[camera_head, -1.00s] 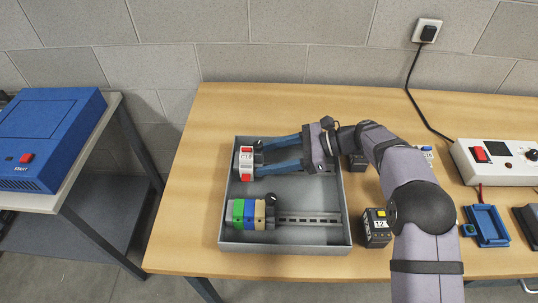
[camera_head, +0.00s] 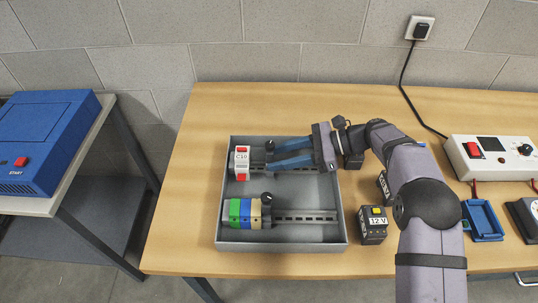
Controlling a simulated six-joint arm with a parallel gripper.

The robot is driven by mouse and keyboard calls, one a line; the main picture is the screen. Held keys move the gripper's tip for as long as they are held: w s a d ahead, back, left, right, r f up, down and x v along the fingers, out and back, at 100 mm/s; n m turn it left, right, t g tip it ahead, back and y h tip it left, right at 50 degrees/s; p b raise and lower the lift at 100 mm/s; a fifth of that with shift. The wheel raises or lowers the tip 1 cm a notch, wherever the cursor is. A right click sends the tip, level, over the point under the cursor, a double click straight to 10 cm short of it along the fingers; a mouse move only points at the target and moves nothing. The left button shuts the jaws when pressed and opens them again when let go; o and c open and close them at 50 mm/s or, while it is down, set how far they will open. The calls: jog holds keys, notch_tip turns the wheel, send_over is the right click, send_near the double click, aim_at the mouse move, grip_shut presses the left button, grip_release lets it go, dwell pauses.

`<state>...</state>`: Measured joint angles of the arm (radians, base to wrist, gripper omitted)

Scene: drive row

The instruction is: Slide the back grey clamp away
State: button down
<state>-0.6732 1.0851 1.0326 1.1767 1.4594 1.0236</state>
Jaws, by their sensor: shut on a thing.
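In the head camera view, the grey tray (camera_head: 341,222) holds two rails. On the back rail (camera_head: 257,163), a white-and-red module marked C10 (camera_head: 242,163) stands at the left end. The back grey clamp, with its dark knob (camera_head: 269,145), sits to the right of this module with a short gap between them. My gripper (camera_head: 270,156) reaches in from the right with its blue fingers shut on the back grey clamp, which they mostly hide. The front grey clamp (camera_head: 267,207) sits on the front rail (camera_head: 308,216), against the tan module.
Blue, green and tan modules (camera_head: 243,213) stand on the front rail. Black 12 V blocks (camera_head: 373,226) are right of the tray, near my arm. A blue holder (camera_head: 482,219) and a white power unit (camera_head: 491,160) are farther right. The front rail's right part is clear.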

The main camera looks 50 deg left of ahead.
jog(key=c, duration=1.2)
grip_release()
jog(key=shift+b+v, duration=0.8)
jog(key=shift+v, duration=2.8)
jog(key=shift+r, duration=0.1)
